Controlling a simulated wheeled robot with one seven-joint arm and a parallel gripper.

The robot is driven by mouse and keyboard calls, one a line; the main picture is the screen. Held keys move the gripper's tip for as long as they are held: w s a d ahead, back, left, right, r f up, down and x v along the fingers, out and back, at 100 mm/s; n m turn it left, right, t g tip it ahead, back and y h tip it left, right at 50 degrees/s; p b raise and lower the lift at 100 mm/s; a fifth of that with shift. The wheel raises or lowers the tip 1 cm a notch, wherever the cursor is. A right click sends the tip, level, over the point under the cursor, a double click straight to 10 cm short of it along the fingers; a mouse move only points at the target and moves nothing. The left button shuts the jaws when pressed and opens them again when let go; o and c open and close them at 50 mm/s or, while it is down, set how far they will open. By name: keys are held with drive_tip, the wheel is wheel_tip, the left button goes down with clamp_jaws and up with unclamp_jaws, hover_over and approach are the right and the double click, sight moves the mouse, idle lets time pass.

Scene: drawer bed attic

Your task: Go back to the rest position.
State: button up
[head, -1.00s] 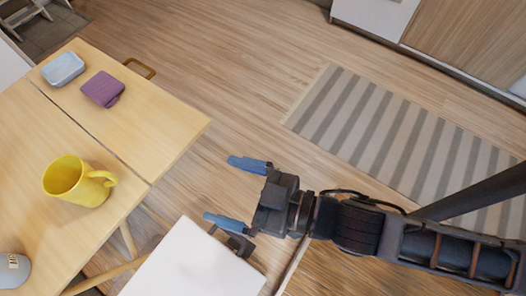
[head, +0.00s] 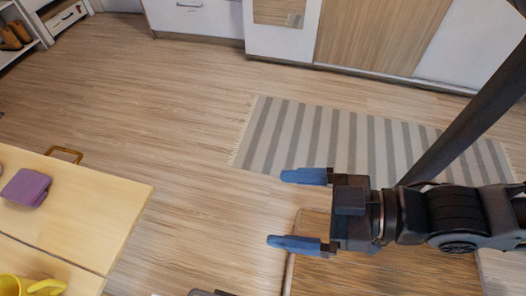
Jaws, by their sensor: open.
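My gripper (head: 305,211) is at the right of centre in the head view, with its two blue fingers apart and pointing left. Nothing is between the fingers. It is over the floor, above a low wooden surface (head: 340,277), and clear of the table. My dark arm reaches in from the right edge.
A light wooden table (head: 100,207) stands at the lower left with a purple item (head: 26,187) and a yellow mug (head: 22,287), cut off by the frame. A striped rug (head: 330,137) lies ahead, before white and wooden cabinets (head: 370,35). The wooden floor (head: 150,100) between is clear.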

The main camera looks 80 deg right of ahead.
wheel_tip(320, 180, up, 13)
drive_tip(key=p, duration=1.3)
drive_tip(key=shift+r, duration=0.15)
